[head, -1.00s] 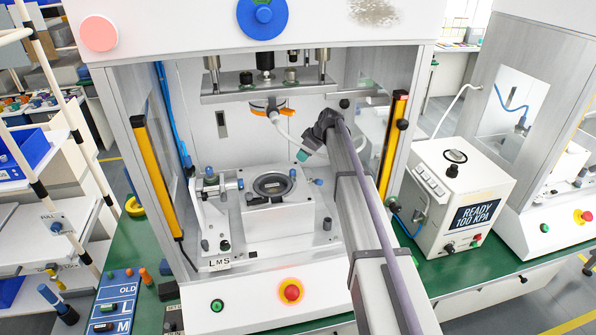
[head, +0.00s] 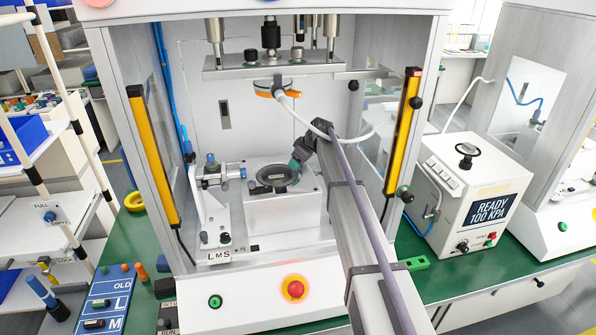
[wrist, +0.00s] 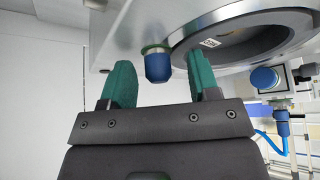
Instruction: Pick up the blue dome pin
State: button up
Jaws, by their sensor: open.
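The blue dome pin (wrist: 158,68) shows in the wrist view, standing out from the pale fixture plate through a green ring, beside the dark round seat (wrist: 240,40). My gripper (wrist: 160,62) is open, with one green finger on each side of the pin. A gap shows between the pin and each finger, so it is not gripped. In the head view my gripper (head: 298,163) is at the right edge of the white fixture block (head: 270,212), next to the round seat. The pin cannot be made out there; the gripper seems to cover it.
The press head (head: 272,68) with an orange-collared part hangs above the fixture. Yellow light bars (head: 154,155) and (head: 403,131) flank the bay. A clamp with blue knobs (head: 212,168) stands left of the seat. A white hose loops behind my arm.

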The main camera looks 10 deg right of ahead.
jog(key=shift+c, duration=0.7)
jog(key=c, duration=0.9)
jog(key=shift+r, duration=0.1)
jog(key=shift+w+r+p, duration=0.1)
jog(key=shift+r+p, duration=0.4)
jog(key=shift+p, duration=0.15)
notch_tip(320, 180, up, 3)
jog(key=p, duration=0.3)
jog(key=s, duration=1.8)
jog(key=shift+s+d+f+b, duration=0.1)
jog(key=shift+d+f+b, duration=0.25)
